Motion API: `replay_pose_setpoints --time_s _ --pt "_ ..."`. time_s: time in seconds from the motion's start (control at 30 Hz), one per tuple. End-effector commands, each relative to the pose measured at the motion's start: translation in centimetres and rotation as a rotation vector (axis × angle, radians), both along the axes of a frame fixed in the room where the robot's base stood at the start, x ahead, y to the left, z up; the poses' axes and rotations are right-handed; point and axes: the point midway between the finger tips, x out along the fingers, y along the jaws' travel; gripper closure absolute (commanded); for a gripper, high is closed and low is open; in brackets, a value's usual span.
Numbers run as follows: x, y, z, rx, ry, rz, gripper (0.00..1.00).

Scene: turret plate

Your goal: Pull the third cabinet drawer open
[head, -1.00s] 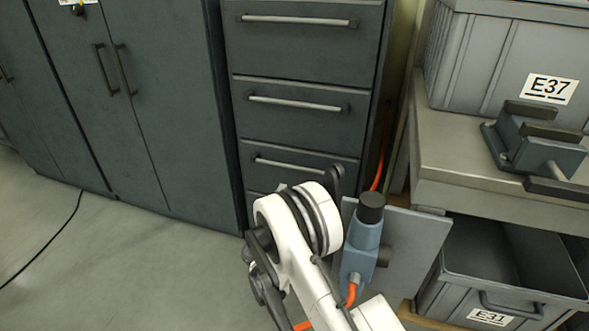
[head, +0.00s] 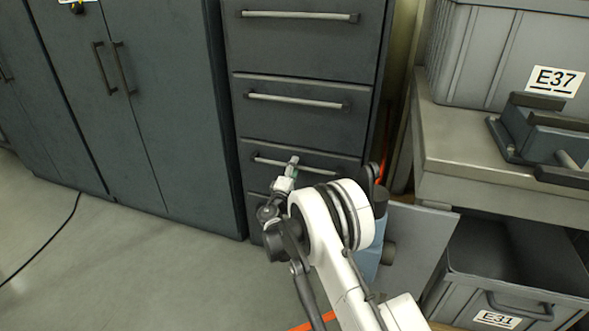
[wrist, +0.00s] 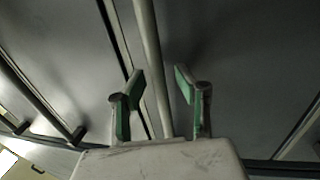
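The dark grey drawer cabinet stands in the middle of the head view, its drawers looking shut. The third drawer (head: 335,159) from the top has a horizontal bar handle (head: 318,170). In the wrist view the handle bar (wrist: 152,60) runs between the two green-padded fingers of my gripper (wrist: 158,82). The fingers are open, with a gap to the bar on both sides. My arm hides most of the drawer below.
The second drawer's handle (head: 296,101) is above. A dark cabinet (head: 165,110) stands to the left. At right are a workbench (head: 440,150) with a grey crate (head: 490,60) and a vise (head: 545,135), and a lower crate (head: 470,295). The floor at left is mostly clear.

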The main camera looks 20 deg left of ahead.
Motion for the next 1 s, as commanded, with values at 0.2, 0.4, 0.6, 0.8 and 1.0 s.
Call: replay_pose_setpoints --time_s 0.2,0.4,0.6,0.8,1.0 --pt "0.02 0.01 0.02 0.000 0.000 0.000 0.69" --pt "0.01 0.01 0.02 0.000 0.000 0.000 0.95" --pt "0.00 0.02 0.01 0.000 0.000 0.000 1.00" --pt "-0.01 0.02 0.01 0.000 0.000 0.000 1.00" --pt "-0.36 -0.79 0.02 0.001 0.000 -0.009 1.00"
